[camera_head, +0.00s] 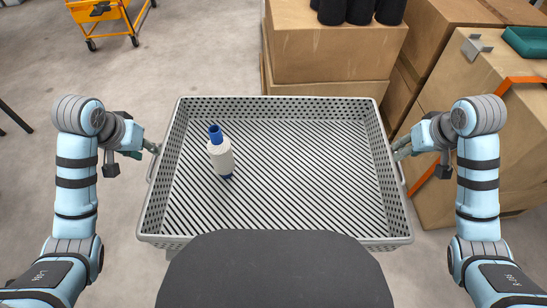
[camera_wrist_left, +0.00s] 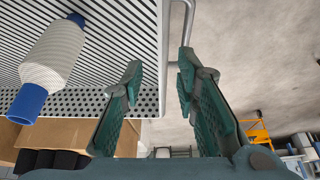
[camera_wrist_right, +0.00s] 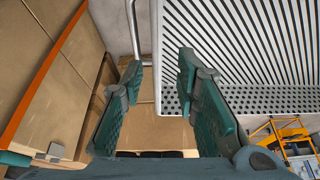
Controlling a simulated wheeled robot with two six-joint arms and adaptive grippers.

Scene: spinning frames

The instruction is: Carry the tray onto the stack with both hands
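A light grey tray (camera_head: 282,104) with perforated walls and a slatted floor fills the middle of the head view. A white bobbin with blue ends (camera_head: 221,156) lies in its left part; it also shows in the left wrist view (camera_wrist_left: 56,54). My left gripper (camera_head: 154,149) is at the handle on the tray's left side, its fingers apart in the left wrist view (camera_wrist_left: 160,72). My right gripper (camera_head: 399,150) is at the right handle, its fingers also apart in the right wrist view (camera_wrist_right: 161,70). What supports the tray is hidden.
A cardboard box stack (camera_head: 330,55) with black cylinders (camera_head: 360,10) on top stands behind the tray. More boxes (camera_head: 470,130) stand at the right, with an orange strip and a green tray (camera_head: 527,41). An orange cart (camera_head: 110,15) is at the back left.

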